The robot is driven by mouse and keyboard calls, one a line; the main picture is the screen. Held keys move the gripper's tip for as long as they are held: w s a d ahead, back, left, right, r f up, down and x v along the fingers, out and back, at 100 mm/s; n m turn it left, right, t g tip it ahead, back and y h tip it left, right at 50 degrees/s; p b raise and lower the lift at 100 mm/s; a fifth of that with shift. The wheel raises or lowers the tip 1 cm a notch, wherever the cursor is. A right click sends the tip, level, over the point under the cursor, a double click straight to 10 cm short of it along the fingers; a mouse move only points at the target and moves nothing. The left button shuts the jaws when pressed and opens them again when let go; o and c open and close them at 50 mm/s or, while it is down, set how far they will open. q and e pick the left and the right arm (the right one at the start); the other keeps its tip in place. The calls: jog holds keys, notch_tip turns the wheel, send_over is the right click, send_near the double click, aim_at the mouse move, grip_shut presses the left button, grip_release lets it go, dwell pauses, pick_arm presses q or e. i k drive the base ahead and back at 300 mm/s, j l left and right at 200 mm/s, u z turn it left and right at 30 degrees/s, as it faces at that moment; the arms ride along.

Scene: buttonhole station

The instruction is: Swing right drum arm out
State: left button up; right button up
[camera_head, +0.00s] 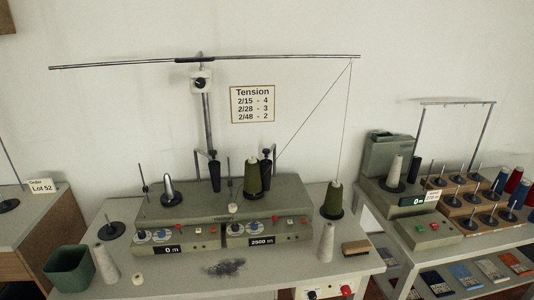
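The two-station winding machine (190,200) stands on the middle table. Its right station has a display reading 2500 m (261,241). A green yarn cone (252,180) stands upright on this station. A dark tapered part (267,167) on a bent grey bracket is just behind and right of the cone, partly hidden; whether it touches the cone I cannot tell. A matching dark part (214,174) is on the left station, beside a bare grey metal cone holder (170,191). The left display reads 0 m (172,249). Neither of my grippers is in view.
A thread runs from the overhead bar (290,57) to the right station; another drops to a green cone (333,200). Beige cones (105,262) (326,242), a green bin (70,268), thread scraps (224,267) and a brush (355,247) occupy the table. A second machine (400,195) stands right.

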aim_at(265, 165)
jog(key=l+u, duration=0.15)
jog(key=u, duration=0.35)
jog(key=i+l+u, duration=0.1)
jog(key=u, duration=0.4)
jog(key=l+u, duration=0.3)
jog(key=l, duration=0.25)
jog(key=k+l+u, duration=0.15)
jog(key=l+u, duration=0.2)
jog(key=l, duration=0.15)
jog(key=k+l, duration=0.1)
jog(key=l, duration=0.25)
jog(key=l+u, duration=0.1)
jog(key=l, duration=0.3)
jog(key=k+l, duration=0.15)
jog(key=l, duration=0.2)
